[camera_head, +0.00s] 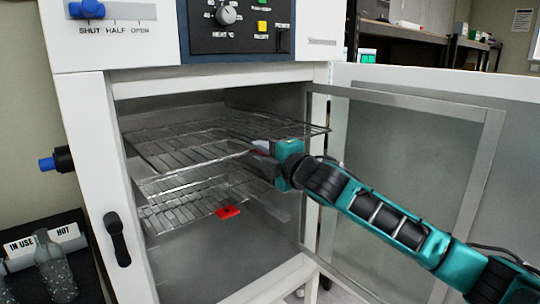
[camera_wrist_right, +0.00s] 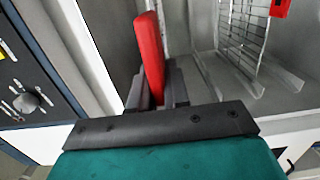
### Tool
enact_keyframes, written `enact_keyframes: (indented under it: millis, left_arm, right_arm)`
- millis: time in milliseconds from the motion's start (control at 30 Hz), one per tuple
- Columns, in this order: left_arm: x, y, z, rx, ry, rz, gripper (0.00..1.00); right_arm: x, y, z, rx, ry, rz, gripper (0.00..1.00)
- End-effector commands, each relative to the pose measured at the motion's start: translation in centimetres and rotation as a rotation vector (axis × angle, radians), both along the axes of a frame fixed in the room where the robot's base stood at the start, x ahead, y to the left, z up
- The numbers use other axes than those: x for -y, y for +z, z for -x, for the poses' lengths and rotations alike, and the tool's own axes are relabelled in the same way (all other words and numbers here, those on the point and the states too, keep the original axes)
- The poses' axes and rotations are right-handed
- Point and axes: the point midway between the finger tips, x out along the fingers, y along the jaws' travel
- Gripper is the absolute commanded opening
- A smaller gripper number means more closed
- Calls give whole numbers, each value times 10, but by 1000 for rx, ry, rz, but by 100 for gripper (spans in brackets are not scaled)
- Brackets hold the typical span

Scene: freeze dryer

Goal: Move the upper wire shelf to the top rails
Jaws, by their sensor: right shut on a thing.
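The upper wire shelf (camera_head: 185,140) is inside the open cabinet, and its right front corner reaches out near the door hinge side. It looks tilted in the head view. My right gripper (camera_head: 266,160) is at its front edge, shut on a red tab (camera_wrist_right: 150,55), which stands between the fingers in the wrist view. The arm hides part of the shelf's front right. The lower wire shelf (camera_head: 185,205) sits below, with its own red tab (camera_head: 228,211) at the front. I cannot make out the top rails clearly. My left gripper is not in view.
The glass-panelled door (camera_head: 400,170) stands open at the right, behind my right arm. The control panel (camera_head: 240,28) is above the opening. A black door latch (camera_head: 116,238) is on the left frame. A bottle (camera_head: 55,268) stands at lower left. The chamber floor (camera_head: 215,262) is clear.

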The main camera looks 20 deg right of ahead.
Motion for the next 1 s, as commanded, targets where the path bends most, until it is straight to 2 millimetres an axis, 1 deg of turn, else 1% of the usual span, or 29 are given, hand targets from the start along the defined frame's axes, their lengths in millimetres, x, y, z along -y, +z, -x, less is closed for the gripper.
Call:
enact_keyframes:
  millis: [33,600,767,1000]
  left_arm:
    - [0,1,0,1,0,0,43]
    - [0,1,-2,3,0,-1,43]
    - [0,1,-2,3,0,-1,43]
    - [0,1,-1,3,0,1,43]
  right_arm:
    - [-3,4,-4,10,3,-1,0]
    - [-16,5,-47,10,2,-1,0]
    - [-18,5,-52,9,3,0,0]
    - [-18,5,-52,9,3,0,0]
